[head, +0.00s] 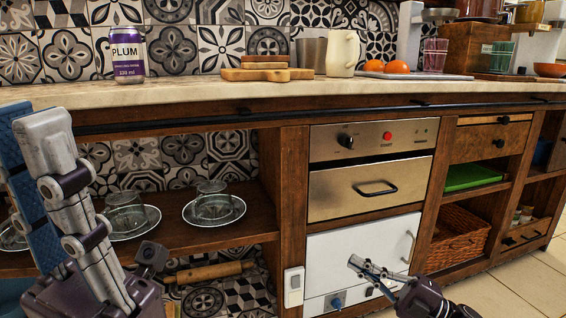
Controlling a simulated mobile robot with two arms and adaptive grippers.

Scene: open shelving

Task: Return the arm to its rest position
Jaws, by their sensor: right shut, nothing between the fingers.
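My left gripper (32,125) is large and close at the left edge, with a grey finger and a blue part pointing up, in front of the shelving. It is cut off by the frame, and its opening cannot be made out. My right gripper (357,264) is low in the picture, right of centre, in front of the white appliance door (350,252). Its grey and blue fingers are together and point up-left, with nothing held. Only the end of the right arm shows, at the bottom edge.
The counter (210,91) bears a purple can (127,52), cutting boards (267,74), a cream jug (342,53) and oranges (397,67). Glass cups on saucers (214,211) stand on the shelf (185,236) below. A wicker basket (456,240) is at right. Tiled floor (525,285) is clear.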

